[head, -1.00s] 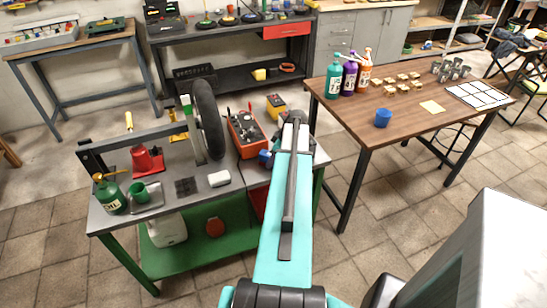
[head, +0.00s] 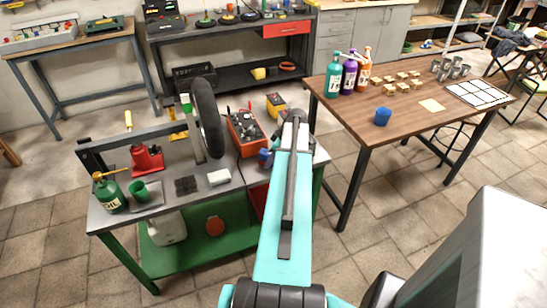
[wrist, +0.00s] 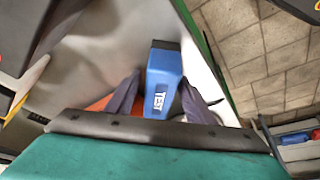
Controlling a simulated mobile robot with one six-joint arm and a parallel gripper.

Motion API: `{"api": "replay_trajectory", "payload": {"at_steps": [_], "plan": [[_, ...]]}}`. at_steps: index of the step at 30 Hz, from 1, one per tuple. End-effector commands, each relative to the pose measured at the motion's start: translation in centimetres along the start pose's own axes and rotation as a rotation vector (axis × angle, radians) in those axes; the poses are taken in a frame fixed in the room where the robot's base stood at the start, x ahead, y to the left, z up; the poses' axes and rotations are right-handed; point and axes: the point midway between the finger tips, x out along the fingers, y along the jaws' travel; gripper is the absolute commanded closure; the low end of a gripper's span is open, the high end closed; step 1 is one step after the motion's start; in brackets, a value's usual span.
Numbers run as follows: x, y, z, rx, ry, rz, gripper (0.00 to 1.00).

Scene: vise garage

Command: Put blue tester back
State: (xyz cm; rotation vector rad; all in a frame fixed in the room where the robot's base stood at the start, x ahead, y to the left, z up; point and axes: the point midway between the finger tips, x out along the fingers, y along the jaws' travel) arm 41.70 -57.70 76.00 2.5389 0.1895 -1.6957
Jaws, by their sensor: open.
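The blue tester (wrist: 162,82), marked TEST, stands out in the middle of the wrist view. My gripper (wrist: 160,103) is open, with one dark finger on each side of the tester. I cannot tell whether the fingers touch it. In the head view the tester (head: 265,158) shows as a small blue shape just left of my arm, on the grey bench beside the orange box. My arm hides most of my gripper there.
The orange box (head: 244,135) with knobs stands on the grey bench (head: 225,197), right of a black wheel (head: 207,118).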

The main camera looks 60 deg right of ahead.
Motion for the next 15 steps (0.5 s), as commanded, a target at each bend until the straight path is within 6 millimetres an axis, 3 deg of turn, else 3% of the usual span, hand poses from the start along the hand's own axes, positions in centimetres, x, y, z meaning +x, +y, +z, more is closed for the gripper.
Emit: {"api": "replay_trajectory", "payload": {"at_steps": [15], "plan": [[-4.7, 0.0, 0.0, 0.0, 0.0, 0.003, 0.52]]}}
